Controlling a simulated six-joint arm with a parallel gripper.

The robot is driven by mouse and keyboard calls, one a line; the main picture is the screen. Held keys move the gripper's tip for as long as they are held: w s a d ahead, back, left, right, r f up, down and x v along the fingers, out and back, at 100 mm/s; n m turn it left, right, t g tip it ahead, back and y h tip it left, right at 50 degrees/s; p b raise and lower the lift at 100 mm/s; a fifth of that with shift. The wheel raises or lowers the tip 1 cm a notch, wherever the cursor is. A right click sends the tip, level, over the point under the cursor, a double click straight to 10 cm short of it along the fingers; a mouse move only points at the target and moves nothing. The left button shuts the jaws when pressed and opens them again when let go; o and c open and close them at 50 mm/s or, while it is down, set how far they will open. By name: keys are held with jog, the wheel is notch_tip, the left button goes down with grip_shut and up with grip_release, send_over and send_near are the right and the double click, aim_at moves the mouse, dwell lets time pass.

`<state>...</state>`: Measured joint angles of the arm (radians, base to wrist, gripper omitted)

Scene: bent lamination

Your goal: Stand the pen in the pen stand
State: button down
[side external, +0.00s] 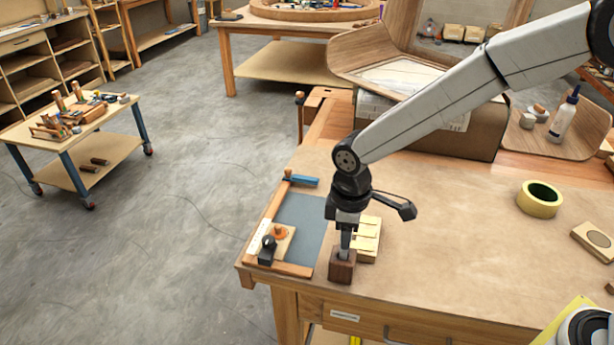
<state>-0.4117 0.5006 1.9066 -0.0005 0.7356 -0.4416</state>
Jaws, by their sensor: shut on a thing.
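The pen stand is a small dark brown wooden block (342,267) near the front edge of the workbench. My gripper (345,248) points straight down right over it, with its fingertips at the block's top. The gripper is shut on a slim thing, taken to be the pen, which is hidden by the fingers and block. I cannot tell how deep the pen sits in the stand.
Left of the stand lie a grey mat (300,222) and a small wooden plane-like tool (279,240). Pale wooden blocks (367,240) stand close behind right. A yellow tape roll (540,198) lies farther right. The bench middle is clear.

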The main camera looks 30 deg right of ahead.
jog(key=shift+f, duration=0.3)
dwell(0.6)
jog(key=shift+c, duration=1.1)
grip_release()
jog(key=shift+r, duration=0.15)
jog(key=shift+r, duration=2.9)
jog(key=s+d+f+m+t, duration=0.1)
jog(key=s+d+m, duration=0.4)
jog(key=d, duration=0.3)
jog(key=s+d+f+m+t, duration=0.1)
jog(key=s+d+m, duration=0.3)
jog(key=d, duration=0.5)
jog(key=shift+s+f+m+t, duration=0.35)
jog(key=shift+s+f, duration=0.35)
jog(key=shift+s, duration=0.35)
